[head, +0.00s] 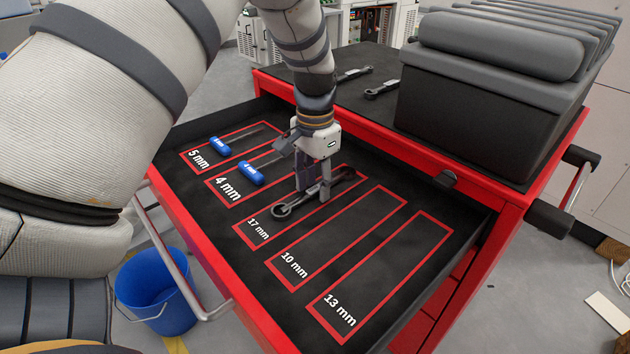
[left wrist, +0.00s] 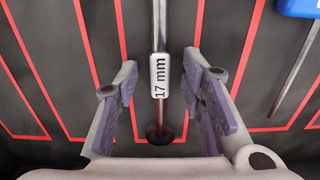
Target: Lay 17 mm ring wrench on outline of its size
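The 17 mm ring wrench (head: 318,190) lies in the open drawer within the long sides of the red outline marked "17 mm" (head: 258,229). Its label (left wrist: 159,76) reads "17 mm" in the left wrist view. Its far ring end (left wrist: 160,134) overlaps the outline's far short edge; its near ring stops short of the printed size. My left gripper (head: 314,194) is low over the wrench. In the left wrist view its fingers (left wrist: 162,95) stand on either side of the shaft, open, with gaps on both sides. My right gripper is not in view.
Blue-handled screwdrivers lie in the 5 mm (head: 220,146) and 4 mm (head: 250,174) outlines. The 10 mm (head: 294,265) and 13 mm (head: 340,310) outlines are empty. Two wrenches (head: 353,74) (head: 382,90) lie on the cabinet top beside a dark case (head: 480,110). A blue bucket (head: 157,290) stands below.

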